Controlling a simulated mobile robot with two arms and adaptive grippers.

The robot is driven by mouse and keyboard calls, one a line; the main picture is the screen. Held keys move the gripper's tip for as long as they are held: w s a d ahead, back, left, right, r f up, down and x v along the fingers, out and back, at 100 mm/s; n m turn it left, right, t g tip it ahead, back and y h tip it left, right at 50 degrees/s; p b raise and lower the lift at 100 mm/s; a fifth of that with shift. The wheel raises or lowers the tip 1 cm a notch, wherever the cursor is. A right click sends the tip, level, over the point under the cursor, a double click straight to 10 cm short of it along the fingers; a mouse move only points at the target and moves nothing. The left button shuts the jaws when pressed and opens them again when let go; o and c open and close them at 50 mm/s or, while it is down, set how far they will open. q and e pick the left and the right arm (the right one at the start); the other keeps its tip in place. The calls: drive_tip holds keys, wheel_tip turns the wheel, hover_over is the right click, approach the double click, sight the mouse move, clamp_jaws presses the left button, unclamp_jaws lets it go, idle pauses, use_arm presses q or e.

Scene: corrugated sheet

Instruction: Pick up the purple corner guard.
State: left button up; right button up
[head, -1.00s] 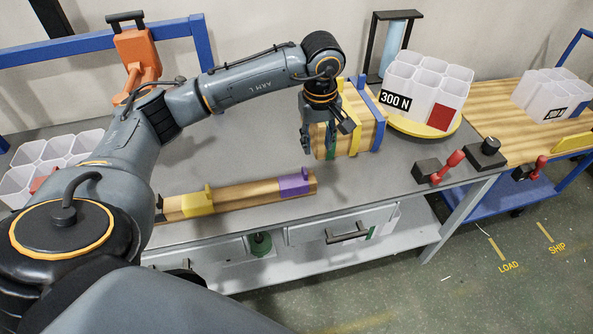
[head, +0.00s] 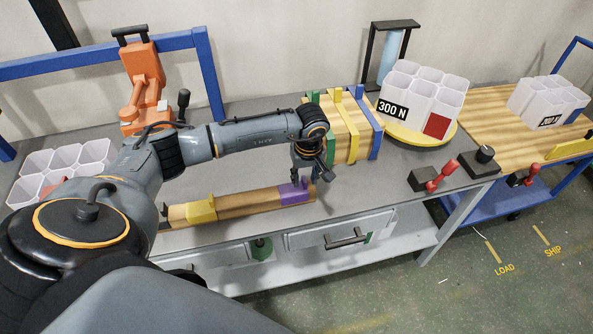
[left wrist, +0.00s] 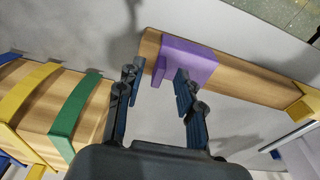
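The purple corner guard (head: 291,194) sits over the right end of a wooden bar (head: 248,203) near the table's front edge. It also shows in the left wrist view (left wrist: 195,62), with a flap hanging down one side of the bar. My left gripper (head: 312,177) is above and beside the guard and points down. In the left wrist view my left gripper (left wrist: 159,72) has its two fingers apart with nothing held. The right finger overlaps the purple guard in that view; I cannot tell whether it touches. My right gripper is out of view.
A yellow guard (head: 203,210) sits on the bar's left part. A wooden block (head: 345,126) with green, yellow and blue guards stands just behind my gripper. A white bin marked 300 N (head: 421,97) and a red-handled lever (head: 440,172) are to the right.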

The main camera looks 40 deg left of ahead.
use_arm(q)
drive_tip(key=shift+f, duration=0.55)
clamp_jaws()
